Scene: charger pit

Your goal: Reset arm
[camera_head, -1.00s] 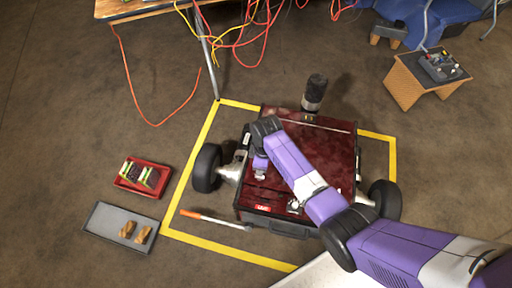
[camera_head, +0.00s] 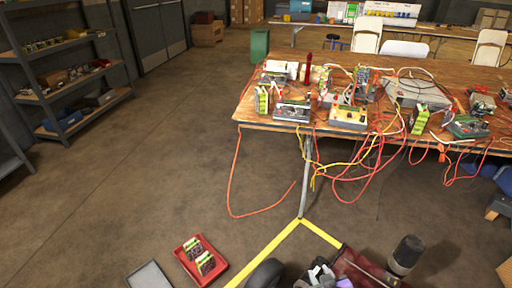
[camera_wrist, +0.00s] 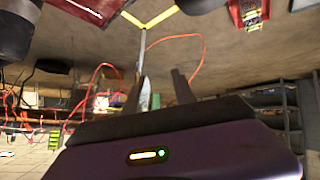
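My gripper (camera_wrist: 162,90) shows in the wrist view, its two dark fingers spread apart with nothing held between them. The floor and a table leg show behind the gap, and the view is upside down. In the head view, a grey and black part at the bottom edge seems to be my arm's end; its fingers cannot be made out there. The dark red wheeled machine (camera_head: 362,268) is cut off at the bottom, with a black wheel (camera_head: 264,275) at its left and a black cylinder (camera_head: 406,255) on its far side.
A red tray (camera_head: 183,256) with green-edged modules and a grey tray (camera_head: 150,276) lie on the floor left of the yellow tape (camera_head: 270,248). A wooden workbench (camera_head: 245,108) with devices and hanging cables stands beyond. A shelf (camera_head: 40,92) stands left. Floor between is clear.

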